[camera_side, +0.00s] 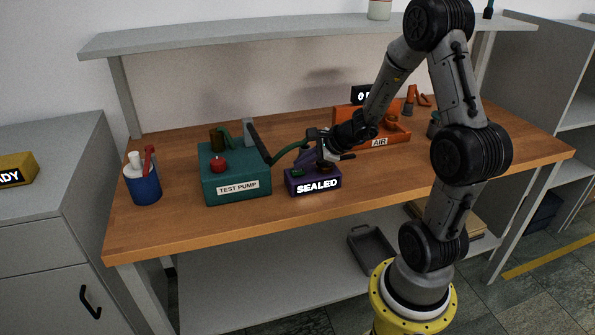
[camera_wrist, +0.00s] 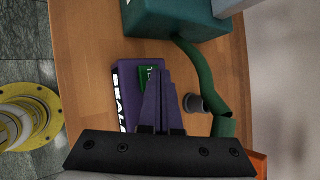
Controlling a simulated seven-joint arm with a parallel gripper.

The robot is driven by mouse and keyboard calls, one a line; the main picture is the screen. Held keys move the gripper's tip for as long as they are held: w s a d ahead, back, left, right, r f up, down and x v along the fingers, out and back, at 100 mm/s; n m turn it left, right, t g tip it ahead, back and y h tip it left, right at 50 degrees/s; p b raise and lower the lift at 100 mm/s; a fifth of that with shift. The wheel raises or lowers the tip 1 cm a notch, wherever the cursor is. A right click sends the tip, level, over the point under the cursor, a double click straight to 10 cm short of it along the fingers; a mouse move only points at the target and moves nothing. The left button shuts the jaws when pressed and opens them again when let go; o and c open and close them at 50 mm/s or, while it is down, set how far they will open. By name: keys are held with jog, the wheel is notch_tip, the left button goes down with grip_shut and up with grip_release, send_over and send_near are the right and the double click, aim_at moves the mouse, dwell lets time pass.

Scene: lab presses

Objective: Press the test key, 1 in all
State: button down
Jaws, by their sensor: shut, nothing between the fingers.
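A purple box (camera_side: 313,182) with a lit front panel reading "SEALED" stands on the bench, right of the teal test pump (camera_side: 236,178). In the wrist view the purple box (camera_wrist: 124,92) has a green patch (camera_wrist: 148,76) on top, partly hidden by my fingers; I cannot tell whether this is the test key. My gripper (camera_side: 322,162) is over the box top, fingers pointing down. In the wrist view my gripper (camera_wrist: 161,74) has its fingers together and empty over the box. I cannot tell whether the fingertips touch it.
A green hose (camera_wrist: 203,75) runs from the pump past the box to a fitting. The pump has a red knob (camera_side: 218,165) on top. A blue cup (camera_side: 143,186) stands left. The bench's front strip is clear.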

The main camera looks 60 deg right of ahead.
aim_at(302, 171)
jog(key=shift+r, duration=0.5)
jog(key=shift+r, duration=2.55)
